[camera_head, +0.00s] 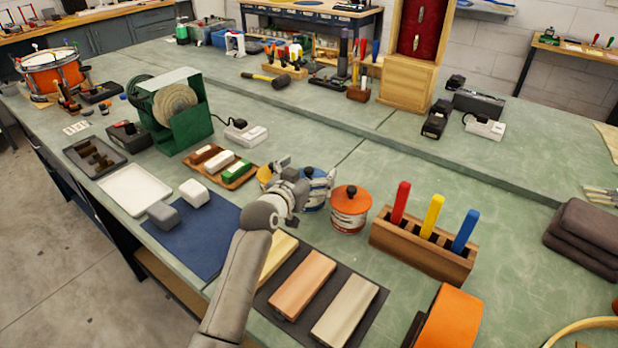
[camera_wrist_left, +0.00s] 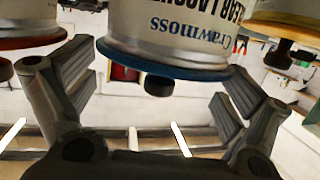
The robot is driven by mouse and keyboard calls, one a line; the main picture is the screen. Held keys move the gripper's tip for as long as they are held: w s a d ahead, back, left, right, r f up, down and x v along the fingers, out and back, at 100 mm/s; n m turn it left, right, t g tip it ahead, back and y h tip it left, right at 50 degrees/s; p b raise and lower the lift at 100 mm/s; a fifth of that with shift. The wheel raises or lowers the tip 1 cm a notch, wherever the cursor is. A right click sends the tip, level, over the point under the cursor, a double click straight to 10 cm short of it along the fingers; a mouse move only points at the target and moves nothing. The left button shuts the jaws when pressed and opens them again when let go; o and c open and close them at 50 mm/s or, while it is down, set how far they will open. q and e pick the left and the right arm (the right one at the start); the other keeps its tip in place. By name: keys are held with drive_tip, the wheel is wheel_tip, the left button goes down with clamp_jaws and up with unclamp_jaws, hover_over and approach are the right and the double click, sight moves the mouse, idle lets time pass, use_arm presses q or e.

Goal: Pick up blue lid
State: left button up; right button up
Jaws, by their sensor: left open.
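The blue lid (camera_head: 309,172) is on a white labelled can (camera_head: 317,195) in the middle of the near bench; my left gripper partly hides both in the head view. In the left wrist view the can appears inverted, with the blue lid (camera_wrist_left: 180,71) and its dark knob (camera_wrist_left: 159,87) between my finger pads. My left gripper (camera_head: 292,190) is open around the lid's knob, with space visible between the pads (camera_wrist_left: 158,92) and the knob. It holds nothing. My right gripper is not in view.
An orange-lidded can (camera_head: 350,207) stands close on the right, and a yellow-lidded can (camera_head: 265,176) close on the left. A wooden rack (camera_head: 422,246) with red, yellow and blue handles is further right. Sanding blocks (camera_head: 303,284) lie on a dark mat in front.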

use_arm(q)
drive_tip(key=c, duration=0.7)
drive_tip(key=shift+r, duration=0.1)
drive_tip(key=shift+c, duration=0.2)
